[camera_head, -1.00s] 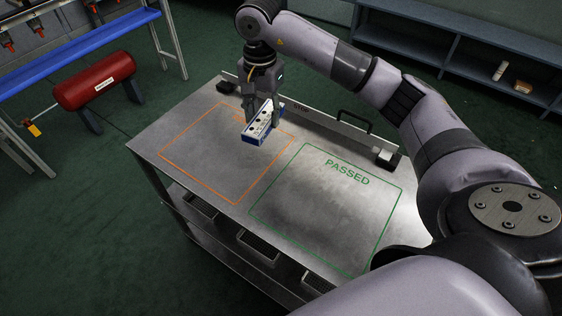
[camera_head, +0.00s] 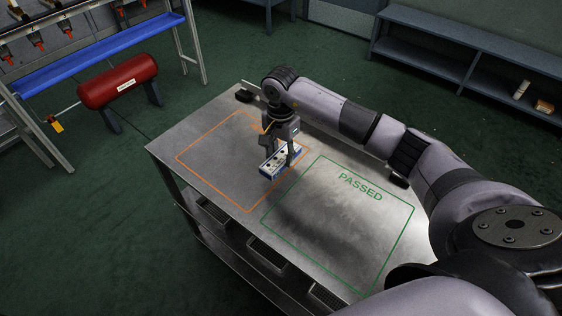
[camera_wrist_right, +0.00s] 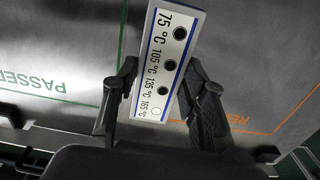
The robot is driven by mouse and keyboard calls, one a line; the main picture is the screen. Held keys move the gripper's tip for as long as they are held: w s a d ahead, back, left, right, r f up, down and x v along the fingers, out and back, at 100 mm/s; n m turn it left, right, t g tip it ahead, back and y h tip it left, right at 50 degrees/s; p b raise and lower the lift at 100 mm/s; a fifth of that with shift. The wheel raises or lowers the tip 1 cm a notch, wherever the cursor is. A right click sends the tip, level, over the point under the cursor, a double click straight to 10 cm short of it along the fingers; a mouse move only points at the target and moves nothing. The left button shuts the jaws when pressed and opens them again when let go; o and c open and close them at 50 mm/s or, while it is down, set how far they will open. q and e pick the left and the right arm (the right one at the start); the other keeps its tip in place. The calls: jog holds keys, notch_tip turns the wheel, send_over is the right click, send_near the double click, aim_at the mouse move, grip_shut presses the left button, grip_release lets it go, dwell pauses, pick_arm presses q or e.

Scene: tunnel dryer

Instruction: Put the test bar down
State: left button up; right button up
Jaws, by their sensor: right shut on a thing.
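The test bar (camera_head: 280,161) is a white block with blue edges and several round dots. In the right wrist view the bar (camera_wrist_right: 168,62) shows labels 75, 105, 135 and 165 °C, with three dark dots and one white dot. My right gripper (camera_head: 281,156) is shut on it, a finger on each side. The bar hangs low over the metal table by the right corner of the orange outline (camera_head: 212,185); whether it touches the table I cannot tell. The green PASSED outline (camera_head: 289,250) lies to its right and is empty. My left gripper is not in view.
The metal table (camera_head: 185,133) has free room inside both outlines. Trays sit below the top.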

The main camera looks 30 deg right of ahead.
aim_at(281, 157)
notch_tip(281, 157, down, 4)
jog(key=shift+f, duration=0.25)
jog(key=o, duration=1.2)
jog(key=shift+p, duration=0.3)
notch_tip(281, 157, up, 12)
jog(key=shift+r+b, duration=0.1)
jog(key=shift+b, duration=0.95)
